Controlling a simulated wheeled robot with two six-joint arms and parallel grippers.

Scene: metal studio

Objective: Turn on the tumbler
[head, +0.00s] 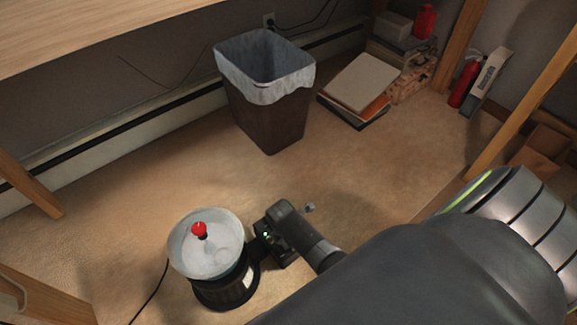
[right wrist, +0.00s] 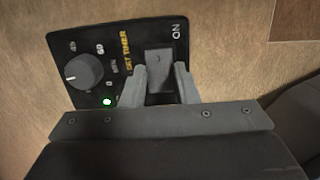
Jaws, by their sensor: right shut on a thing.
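The tumbler (head: 205,258) stands on the floor, a round black base with a grey-white drum lid and a red knob on top. Its black control panel (right wrist: 115,60) fills the upper part of the right wrist view, with a round timer knob (right wrist: 83,73), a lit green light (right wrist: 107,101) and the word ON at its right end. My right gripper (right wrist: 160,75) is at the panel, its two fingers on either side of the grey switch (right wrist: 158,58) and closed on it. In the head view the right gripper (head: 287,225) is just right of the tumbler. My left gripper is not in view.
A brown waste bin (head: 270,110) with a white liner stands behind the tumbler. Books and boxes (head: 360,82) and a red fire extinguisher (head: 464,85) are at the back right. A wooden bench (head: 100,30) spans the upper left. Floor between tumbler and bin is clear.

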